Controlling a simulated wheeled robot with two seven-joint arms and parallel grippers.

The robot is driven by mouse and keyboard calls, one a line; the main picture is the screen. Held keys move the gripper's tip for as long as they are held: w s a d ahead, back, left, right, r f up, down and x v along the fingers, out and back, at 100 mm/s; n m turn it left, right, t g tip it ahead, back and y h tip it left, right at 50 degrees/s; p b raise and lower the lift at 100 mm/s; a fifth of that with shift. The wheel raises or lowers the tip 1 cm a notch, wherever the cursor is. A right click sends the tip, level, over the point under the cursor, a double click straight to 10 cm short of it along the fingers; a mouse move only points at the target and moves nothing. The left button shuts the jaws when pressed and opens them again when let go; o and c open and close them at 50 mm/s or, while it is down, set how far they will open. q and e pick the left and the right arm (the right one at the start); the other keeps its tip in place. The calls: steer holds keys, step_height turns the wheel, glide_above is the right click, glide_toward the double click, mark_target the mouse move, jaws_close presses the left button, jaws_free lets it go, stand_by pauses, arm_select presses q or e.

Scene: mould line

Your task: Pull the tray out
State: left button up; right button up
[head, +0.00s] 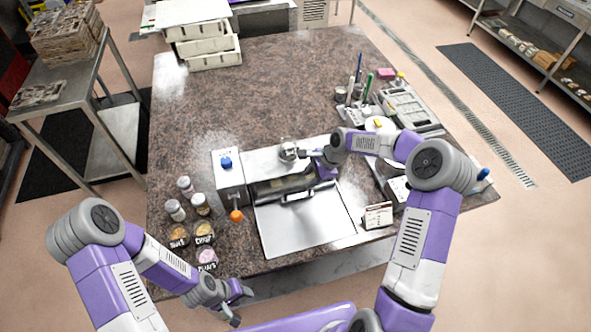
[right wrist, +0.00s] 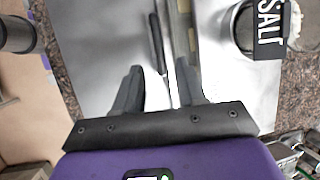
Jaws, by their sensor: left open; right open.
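A shiny metal unit lies on the brown stone table, with a flat silver plate (head: 303,228) at its front and a dark long section (head: 280,187) across its middle. I cannot tell for certain which part is the tray. A dark bar-shaped handle (right wrist: 156,42) shows over bright metal in the right wrist view. My right gripper (head: 322,164) is over the unit's back right part. Its fingers (right wrist: 161,68) are apart, with a metal edge and bright metal beyond them; contact is unclear. My left gripper (head: 238,304) is open and empty, low at the table's front edge.
A white box with a blue knob (head: 225,163) stands at the unit's left end. Several jars and small bowls (head: 204,237) are at the left front. A small sign (head: 378,215) stands at the right. The back middle of the table is clear.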

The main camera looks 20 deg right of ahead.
mark_target(299, 190)
steer(key=shift+p+x, duration=0.45)
steer(key=shift+x, duration=3)
steer(key=shift+s+a, duration=0.1)
steer(key=shift+s, duration=0.05)
jaws_close()
